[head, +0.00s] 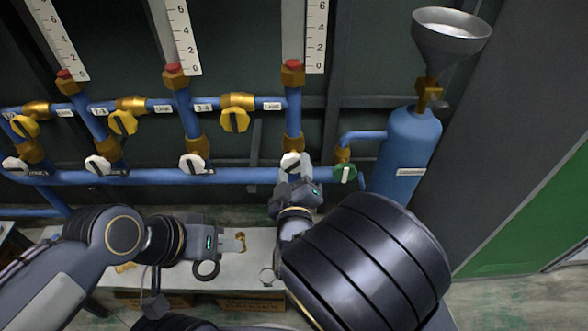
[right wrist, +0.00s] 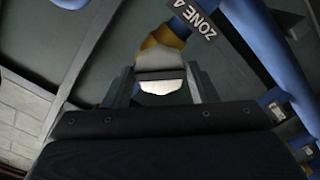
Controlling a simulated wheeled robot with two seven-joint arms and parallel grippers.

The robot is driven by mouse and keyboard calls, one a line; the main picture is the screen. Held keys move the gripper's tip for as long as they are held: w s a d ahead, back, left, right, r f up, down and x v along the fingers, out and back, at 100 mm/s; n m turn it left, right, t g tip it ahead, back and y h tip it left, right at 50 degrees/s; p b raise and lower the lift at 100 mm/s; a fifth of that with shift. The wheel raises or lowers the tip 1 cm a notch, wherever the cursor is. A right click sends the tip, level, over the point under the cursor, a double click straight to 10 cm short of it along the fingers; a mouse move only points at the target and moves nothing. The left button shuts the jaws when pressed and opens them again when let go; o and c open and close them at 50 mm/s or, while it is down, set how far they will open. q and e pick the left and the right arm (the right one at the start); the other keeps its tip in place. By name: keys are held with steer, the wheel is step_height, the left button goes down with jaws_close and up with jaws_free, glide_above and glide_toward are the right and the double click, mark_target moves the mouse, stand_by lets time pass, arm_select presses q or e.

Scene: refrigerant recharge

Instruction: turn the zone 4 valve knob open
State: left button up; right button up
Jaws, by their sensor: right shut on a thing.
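The zone 4 valve knob (head: 291,160) is white and sits on the blue pipe, on the rightmost of the upright pipes in the head view. In the right wrist view the knob (right wrist: 161,84) lies between my two fingers, below the "ZONE 4" label (right wrist: 195,22). My right gripper (head: 292,174) is shut on this knob and partly hides it in the head view. My left gripper (head: 240,243) is over the pale bench, well away from the valves. Its fingers are too small to tell whether they are apart.
More white knobs (head: 193,163) sit on the pipe to the left, and yellow knobs (head: 235,120) above. A green knob (head: 345,173) is close on the right, beside a blue cylinder (head: 408,150) with a funnel (head: 450,38). The pale bench (head: 262,250) is below.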

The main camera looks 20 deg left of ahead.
steer(key=n+p, duration=0.2)
steer(key=n, duration=0.1)
steer(key=shift+r, duration=0.15)
steer(key=shift+n+p, duration=0.6)
steer(key=shift+n, duration=0.2)
steer(key=shift+n+p, duration=1.25)
steer(key=shift+n, duration=0.45)
steer(key=o, duration=1)
steer(key=shift+c, duration=0.2)
steer(key=shift+s, duration=0.15)
